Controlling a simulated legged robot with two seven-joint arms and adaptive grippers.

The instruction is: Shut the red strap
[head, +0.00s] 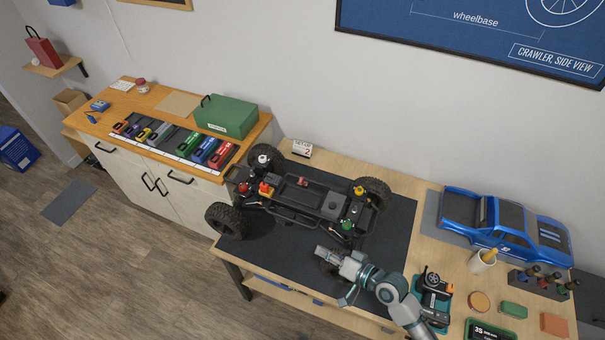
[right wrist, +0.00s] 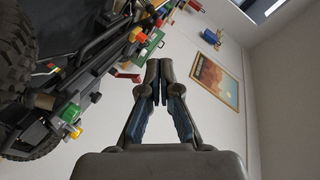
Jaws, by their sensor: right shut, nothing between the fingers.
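The crawler chassis (head: 300,205) stands on the dark mat, with black wheels at its corners. A small red piece, which looks like the red strap (head: 303,182), shows at the middle of the chassis. In the right wrist view a red strap-like piece (right wrist: 126,76) sticks out from the chassis side, left of the fingertips and apart from them. I cannot tell its exact angle. My right gripper (head: 321,252) is shut and empty at the near side of the chassis, by the near right wheel; its fingers also show in the wrist view (right wrist: 159,68). My left gripper is out of view.
A blue truck body (head: 510,228) lies at the right of the bench. A black and teal device (head: 433,295), a cup (head: 482,262) and small boxes stand near my right arm. A wooden cabinet (head: 180,140) with battery packs and a green case (head: 226,116) is at left.

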